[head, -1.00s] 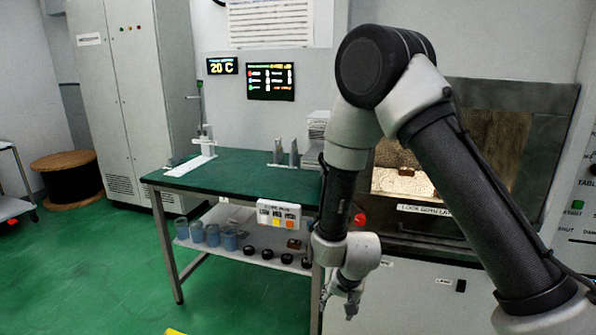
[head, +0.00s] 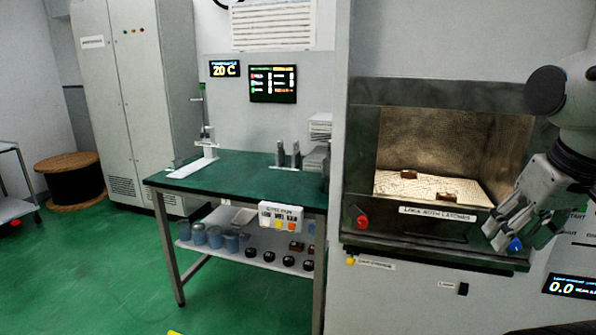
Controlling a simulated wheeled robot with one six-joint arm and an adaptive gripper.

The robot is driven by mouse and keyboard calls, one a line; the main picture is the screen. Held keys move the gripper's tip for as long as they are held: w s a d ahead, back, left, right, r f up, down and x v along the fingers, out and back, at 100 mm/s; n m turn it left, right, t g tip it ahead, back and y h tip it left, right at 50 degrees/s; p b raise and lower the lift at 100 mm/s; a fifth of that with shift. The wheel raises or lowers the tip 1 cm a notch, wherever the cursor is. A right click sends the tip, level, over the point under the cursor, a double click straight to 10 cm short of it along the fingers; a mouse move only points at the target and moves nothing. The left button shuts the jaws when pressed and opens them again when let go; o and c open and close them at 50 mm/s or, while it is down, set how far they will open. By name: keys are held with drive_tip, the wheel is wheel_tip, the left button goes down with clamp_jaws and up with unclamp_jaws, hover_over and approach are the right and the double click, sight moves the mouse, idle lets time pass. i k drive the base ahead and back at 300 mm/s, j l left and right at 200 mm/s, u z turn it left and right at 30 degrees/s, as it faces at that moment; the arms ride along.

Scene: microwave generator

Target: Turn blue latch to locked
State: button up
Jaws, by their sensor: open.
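The blue latch (head: 515,244) is a small blue knob at the lower right of the microwave chamber's front. My gripper (head: 508,240) is at this latch, with its fingers pointing down and left around or just in front of it. The jaws are open; I cannot tell whether they touch the knob. The gripper partly hides the latch, so its turn position is unclear. A red latch (head: 362,221) sits at the lower left of the same front. A label strip (head: 437,213) about latches runs between them.
The lit chamber (head: 430,150) holds two small brown blocks (head: 446,197) on a pale surface. A green-topped table (head: 240,178) stands to the left, with a button box (head: 280,215) on its front edge. A display reading 0.0 (head: 572,286) is at the lower right.

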sight(515, 248)
drive_tip(key=k+j+z, duration=0.15)
drive_tip(key=j+z, duration=0.2)
drive_tip(key=k+j+z, duration=0.3)
drive_tip(key=i+j, duration=0.1)
